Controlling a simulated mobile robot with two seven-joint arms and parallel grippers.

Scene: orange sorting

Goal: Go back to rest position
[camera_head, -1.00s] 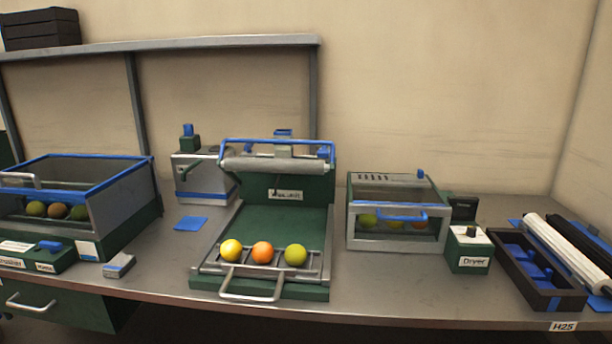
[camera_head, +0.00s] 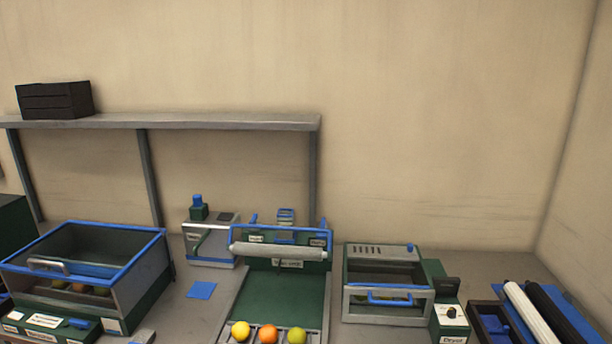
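Neither of my grippers nor any part of my arms shows in the head view. On the bench a green tray machine (camera_head: 285,290) with a blue-edged top bar holds a yellow fruit (camera_head: 240,331), an orange fruit (camera_head: 268,334) and a green fruit (camera_head: 297,336) in a row at its front. The front edge of this machine is cut off by the bottom of the picture.
A blue-rimmed bin (camera_head: 140,262) with fruit inside stands at the left. A dryer box (camera_head: 388,312) with a blue handle stands right of centre. Rollers (camera_head: 530,315) lie at the far right. A shelf (camera_head: 220,121) with dark crates (camera_head: 55,101) runs behind.

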